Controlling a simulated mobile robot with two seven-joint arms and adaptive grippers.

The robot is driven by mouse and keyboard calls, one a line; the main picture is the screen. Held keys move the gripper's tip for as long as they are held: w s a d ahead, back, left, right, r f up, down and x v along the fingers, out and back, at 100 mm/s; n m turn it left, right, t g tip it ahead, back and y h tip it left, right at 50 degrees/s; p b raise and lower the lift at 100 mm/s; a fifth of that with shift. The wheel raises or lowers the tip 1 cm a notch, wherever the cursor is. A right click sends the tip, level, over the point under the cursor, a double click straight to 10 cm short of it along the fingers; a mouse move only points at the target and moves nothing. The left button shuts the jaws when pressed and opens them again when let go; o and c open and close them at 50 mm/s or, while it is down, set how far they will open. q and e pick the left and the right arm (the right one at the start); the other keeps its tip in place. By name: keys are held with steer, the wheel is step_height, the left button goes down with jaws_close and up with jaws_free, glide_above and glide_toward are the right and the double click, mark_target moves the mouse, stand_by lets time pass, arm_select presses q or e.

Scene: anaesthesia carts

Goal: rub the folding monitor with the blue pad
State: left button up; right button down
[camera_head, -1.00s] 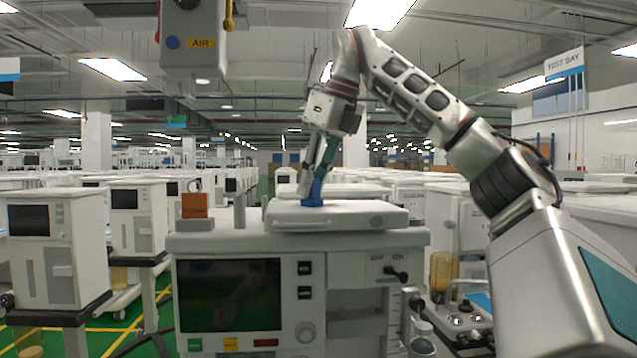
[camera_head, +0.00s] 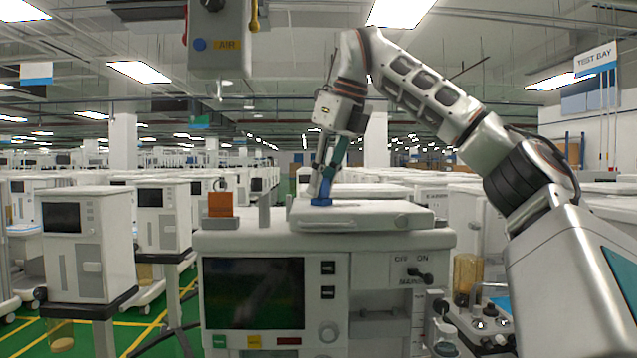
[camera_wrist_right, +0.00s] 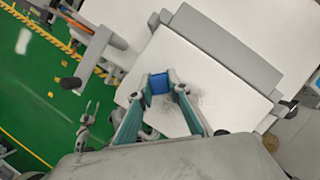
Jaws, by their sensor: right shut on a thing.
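The folding monitor (camera_head: 385,216) lies folded flat on top of the white anaesthesia cart, as a pale panel. In the right wrist view its white face (camera_wrist_right: 205,75) has dark smudges to the right of the pad. The blue pad (camera_head: 321,201) is between the fingertips of my right gripper (camera_head: 322,188), which is shut on it. The pad appears to touch the panel near its left end in the head view. In the wrist view the pad (camera_wrist_right: 158,85) shows between the green-sided fingers. My left gripper does not show.
The cart (camera_head: 380,244) has a dark screen (camera_head: 253,293) on its front. An orange box (camera_head: 220,204) and a grey post stand left of the monitor. A grey AIR pendant (camera_head: 221,40) hangs above. More carts stand on both sides, with green floor at left.

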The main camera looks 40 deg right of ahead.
steer(key=shift+s+d, duration=1.05)
steer(key=shift+d, duration=0.15)
steer(key=shift+s+d, duration=1.25)
steer(key=shift+d, duration=0.25)
steer(key=shift+s+d, duration=1.2)
steer(key=shift+d, duration=0.25)
step_height(320, 180, up, 6)
steer(key=shift+r, duration=1.5)
steer(key=shift+a, duration=0.1)
